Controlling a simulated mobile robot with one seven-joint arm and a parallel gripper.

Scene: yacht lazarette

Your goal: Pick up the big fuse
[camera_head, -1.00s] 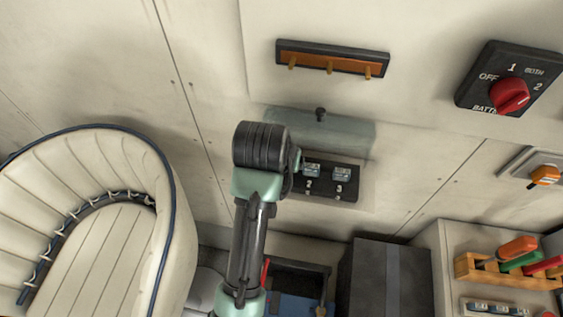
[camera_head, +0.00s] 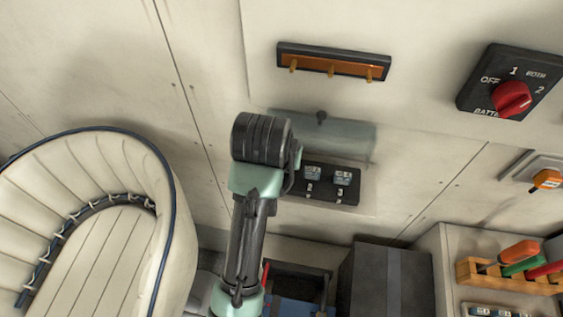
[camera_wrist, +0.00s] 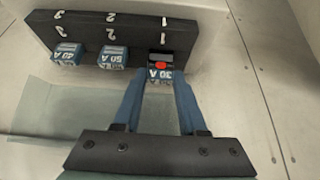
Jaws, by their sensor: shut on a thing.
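The black fuse holder (camera_wrist: 120,35) carries the numbers 1, 2 and 3, upside down in the wrist view; it also shows in the head view (camera_head: 325,194). My gripper (camera_wrist: 158,76) is shut on a fuse (camera_wrist: 160,76) at position 1, with a blue finger on each side. This fuse has a pale label that seems to read 30 A. A red spot shows right beside it. I cannot tell whether it is still seated. Two other fuses sit at position 2 (camera_wrist: 113,55) and position 3 (camera_wrist: 68,53). My wrist hides position 1 in the head view.
A clear greenish cover (camera_head: 340,135) with a dark knob is just above the holder. An orange rail with pegs (camera_head: 333,62) and a red battery switch (camera_head: 511,97) are higher up. A tool rack (camera_head: 510,272) stands lower right, a cushioned seat (camera_head: 90,215) left.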

